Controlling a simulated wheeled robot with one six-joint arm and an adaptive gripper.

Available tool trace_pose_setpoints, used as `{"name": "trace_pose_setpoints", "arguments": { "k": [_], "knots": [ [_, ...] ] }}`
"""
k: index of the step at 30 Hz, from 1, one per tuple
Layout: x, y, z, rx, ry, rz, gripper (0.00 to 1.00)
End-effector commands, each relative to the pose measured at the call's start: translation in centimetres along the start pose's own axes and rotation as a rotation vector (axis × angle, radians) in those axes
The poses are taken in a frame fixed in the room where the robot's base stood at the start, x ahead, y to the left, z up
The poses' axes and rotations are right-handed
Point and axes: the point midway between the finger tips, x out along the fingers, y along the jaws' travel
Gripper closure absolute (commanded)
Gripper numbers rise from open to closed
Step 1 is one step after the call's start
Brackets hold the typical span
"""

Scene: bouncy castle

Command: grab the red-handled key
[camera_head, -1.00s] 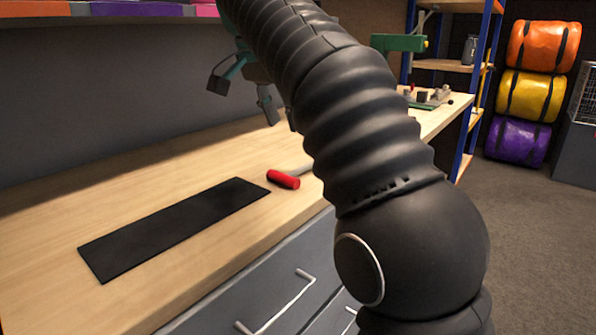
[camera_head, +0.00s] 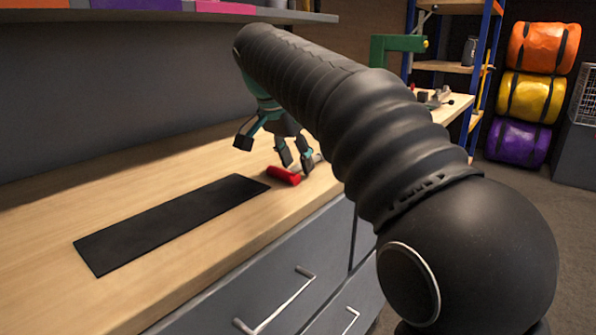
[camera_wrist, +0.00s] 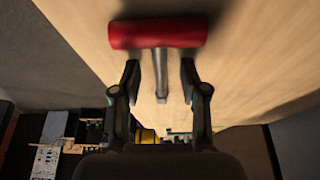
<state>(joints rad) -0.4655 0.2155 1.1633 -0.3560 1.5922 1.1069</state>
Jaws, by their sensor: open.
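The red-handled key (camera_head: 284,175) lies on the wooden workbench (camera_head: 180,160), just right of a black mat. In the wrist view its red handle (camera_wrist: 158,33) lies crosswise at the top. Its grey metal shaft (camera_wrist: 160,75) runs from the handle down between my fingers. My gripper (camera_head: 295,165) is low over the bench at the key, its fingers by the shaft. In the wrist view my gripper (camera_wrist: 160,80) is open, one finger on each side of the shaft with gaps. Part of the shaft is hidden behind my fingers in the head view.
The black mat (camera_head: 170,225) lies flat on the bench to the left. A shelf (camera_head: 200,12) hangs above. A green clamp-like tool (camera_head: 395,45) and small items stand further right. Grey drawers (camera_head: 290,275) are below. Orange, yellow and purple rolls (camera_head: 530,95) are stacked at the right.

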Motion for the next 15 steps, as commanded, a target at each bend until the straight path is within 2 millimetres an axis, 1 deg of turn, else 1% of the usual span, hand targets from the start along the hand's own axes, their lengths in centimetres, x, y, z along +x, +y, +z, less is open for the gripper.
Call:
{"name": "trace_pose_setpoints", "arguments": {
  "k": [2, 8, 9, 10, 13, 14, 15],
  "knots": [
    [0.34, 0.04, 0.02, 0.0, 0.0, 0.0, 0.56],
    [0.35, 0.01, 0.01, 0.0, 0.0, -0.001, 0.56],
    [0.35, 0.01, 0.01, 0.0, 0.0, 0.0, 0.61],
    [0.35, 0.01, 0.01, 0.0, 0.0, -0.001, 0.69],
    [0.34, 0.01, 0.02, -0.001, 0.0, -0.001, 0.94],
    [0.34, 0.0, 0.02, -0.001, 0.0, -0.001, 1.0],
    [0.34, 0.0, 0.02, -0.001, 0.0, -0.001, 1.0]
  ]
}}
